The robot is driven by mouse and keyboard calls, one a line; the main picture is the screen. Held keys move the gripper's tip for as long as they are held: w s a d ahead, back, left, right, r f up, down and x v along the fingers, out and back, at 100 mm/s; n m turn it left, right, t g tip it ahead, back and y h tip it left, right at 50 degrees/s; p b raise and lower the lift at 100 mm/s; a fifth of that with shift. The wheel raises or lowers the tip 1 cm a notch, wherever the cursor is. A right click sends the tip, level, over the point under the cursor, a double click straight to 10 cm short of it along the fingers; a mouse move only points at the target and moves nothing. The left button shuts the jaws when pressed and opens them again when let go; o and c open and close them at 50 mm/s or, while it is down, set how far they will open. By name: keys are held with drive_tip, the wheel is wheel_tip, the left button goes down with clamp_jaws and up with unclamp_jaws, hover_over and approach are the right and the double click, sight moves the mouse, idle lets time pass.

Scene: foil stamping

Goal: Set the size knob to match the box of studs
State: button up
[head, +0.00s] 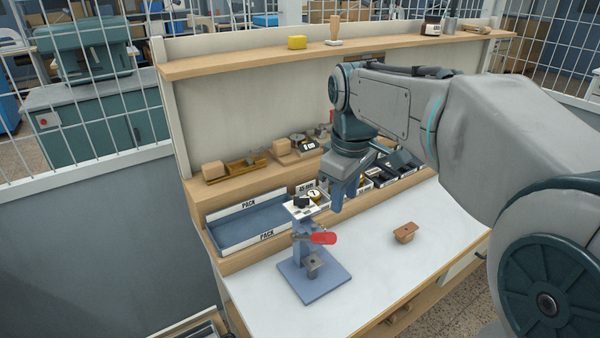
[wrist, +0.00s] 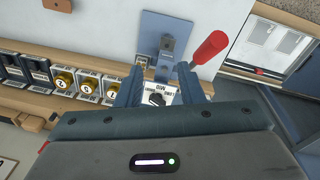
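The size knob is a black knob (head: 302,202) on the white top plate of the blue hand press (head: 312,280). In the wrist view the knob (wrist: 157,98) shows between my fingers, low in the gap, on a white dial plate with small marks I cannot read surely. Its setting is not clear. My gripper (head: 338,203) hangs just right of the press head in the head view. Its two fingers (wrist: 158,73) are apart with nothing held. A small sign behind the knob seems to read 45 MM (head: 306,187). I cannot tell which box holds the studs.
The press has a red-handled lever (wrist: 207,48). Brass pieces marked with numerals (wrist: 64,80) sit in a row beside dark bins (wrist: 13,70). A blue PACK tray (head: 245,229) lies left of the press. A wooden block (head: 405,232) sits on the otherwise clear right worktop.

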sight(298, 197)
drive_tip(key=w+a+r+n+g+p, duration=0.1)
drive_tip(key=w+a+r+n+p, duration=0.1)
drive_tip(key=w+a+r+n, duration=0.6)
drive_tip(key=shift+n, duration=0.3)
drive_tip(key=f, duration=0.5)
drive_tip(key=w+f, duration=0.1)
drive_tip(key=f, duration=0.4)
drive_tip(key=a+f, duration=0.1)
drive_tip(key=f, duration=0.4)
drive_tip(key=shift+w+f, duration=0.2)
drive_tip(key=shift+w, duration=0.1)
drive_tip(key=shift+c, duration=0.3)
clamp_jaws()
